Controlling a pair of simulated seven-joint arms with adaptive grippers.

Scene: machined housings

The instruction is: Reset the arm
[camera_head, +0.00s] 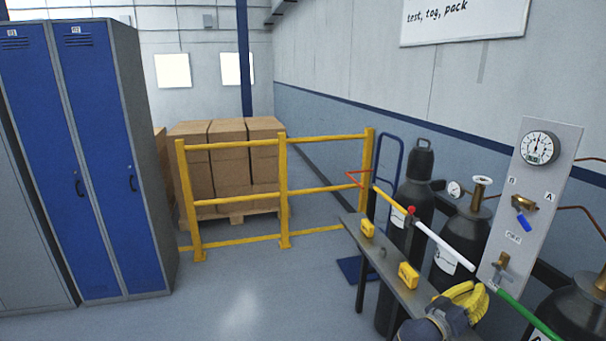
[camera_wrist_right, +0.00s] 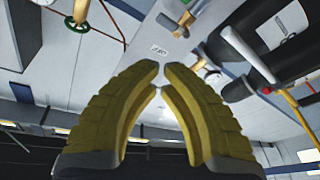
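My right gripper (camera_head: 474,294) is at the lower right of the head view, in front of the gas cylinders and beside the narrow grey bench. Its two padded yellow fingers (camera_wrist_right: 163,72) show large in the right wrist view. Their tips nearly meet, with only a thin gap, and nothing shows between them. The gripper looks shut and empty. The grey valve panel (camera_head: 545,180) with a round gauge, a blue-handled valve (camera_head: 523,218) and a lower brass valve stands behind and right of the gripper. My left gripper is not in view.
The grey bench (camera_head: 390,275) carries yellow blocks (camera_head: 408,275). Dark gas cylinders (camera_head: 415,185) stand along the right wall. A yellow railing (camera_head: 284,195) and blue lockers (camera_head: 95,180) stand farther left, with open floor between.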

